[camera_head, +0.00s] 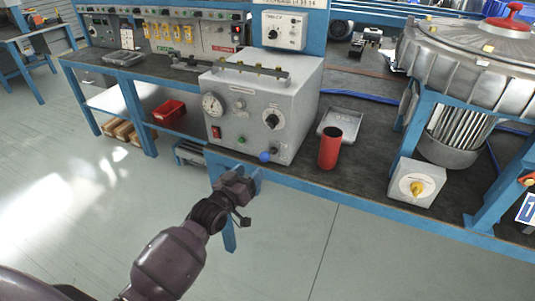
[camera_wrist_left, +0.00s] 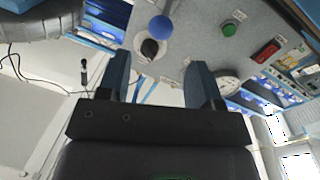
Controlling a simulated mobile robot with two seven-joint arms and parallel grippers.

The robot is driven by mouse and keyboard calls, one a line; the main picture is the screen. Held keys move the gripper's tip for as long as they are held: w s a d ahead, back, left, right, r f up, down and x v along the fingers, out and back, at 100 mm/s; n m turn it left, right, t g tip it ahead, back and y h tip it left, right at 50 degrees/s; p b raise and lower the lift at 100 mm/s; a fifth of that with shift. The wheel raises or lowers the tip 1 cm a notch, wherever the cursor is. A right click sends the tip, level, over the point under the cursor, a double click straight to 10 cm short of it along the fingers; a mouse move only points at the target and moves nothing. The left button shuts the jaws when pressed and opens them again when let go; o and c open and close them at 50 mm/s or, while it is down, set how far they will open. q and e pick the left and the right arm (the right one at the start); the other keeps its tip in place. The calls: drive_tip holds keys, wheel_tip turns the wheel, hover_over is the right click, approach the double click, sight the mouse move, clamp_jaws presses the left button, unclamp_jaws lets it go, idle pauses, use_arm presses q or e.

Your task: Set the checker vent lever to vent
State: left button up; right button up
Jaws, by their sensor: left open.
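The checker (camera_head: 245,95) is a light grey box on the bench. Its front carries a round gauge (camera_head: 212,104), a black dial (camera_head: 272,119), a red switch and a green button (camera_head: 242,140). The vent lever's blue ball (camera_head: 265,157) is low on the front, beside its dark hub. In the left wrist view the blue ball (camera_wrist_left: 161,27) and dark hub (camera_wrist_left: 150,47) appear beyond the fingers, roughly between them. My left gripper (camera_head: 246,178) is open and empty, below and in front of the lever, apart from it. Its two fingers also show in the left wrist view (camera_wrist_left: 161,82).
A red cylindrical cup (camera_head: 330,148) and a metal tray (camera_head: 341,125) are right of the checker. A grey box with a yellow knob (camera_head: 415,184) and a large motor (camera_head: 470,80) are farther right. The floor before the bench is clear.

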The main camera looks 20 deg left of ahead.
sight(267, 154)
use_arm(q)
drive_tip(key=w, duration=0.2)
drive_tip(key=w+b, duration=0.1)
drive_tip(key=w, duration=0.2)
drive_tip(key=w+d, duration=0.1)
drive_tip(key=w, duration=0.2)
drive_tip(key=shift+w+f, duration=0.15)
drive_tip(key=shift+f, duration=0.05)
drive_tip(key=shift+w+r+b, duration=0.1)
drive_tip(key=shift+w+b, duration=0.2)
drive_tip(key=shift+w, duration=0.7)
clamp_jaws()
